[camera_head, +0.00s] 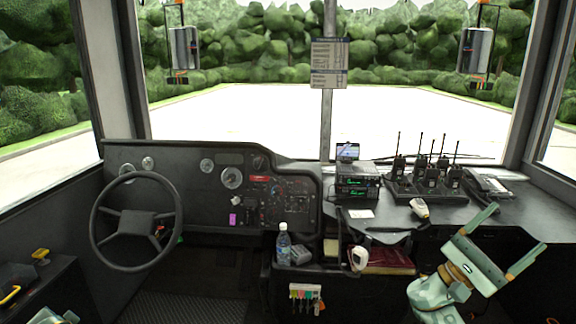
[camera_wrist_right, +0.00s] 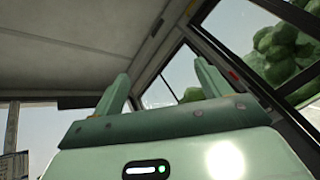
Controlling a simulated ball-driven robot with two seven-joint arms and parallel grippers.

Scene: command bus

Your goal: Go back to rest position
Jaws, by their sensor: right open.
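My right gripper (camera_head: 512,238) is at the lower right of the head view, raised in front of the right end of the dashboard. Its two fingers stand wide apart and nothing is between them. In the right wrist view the open fingers (camera_wrist_right: 162,92) point up toward the bus ceiling and a side window, with nothing held. A small pale green piece of my left arm shows at the bottom left edge of the head view; my left gripper cannot be made out there.
The steering wheel (camera_head: 136,222) is at the left. A radio unit (camera_head: 357,182) sits mid-dashboard.

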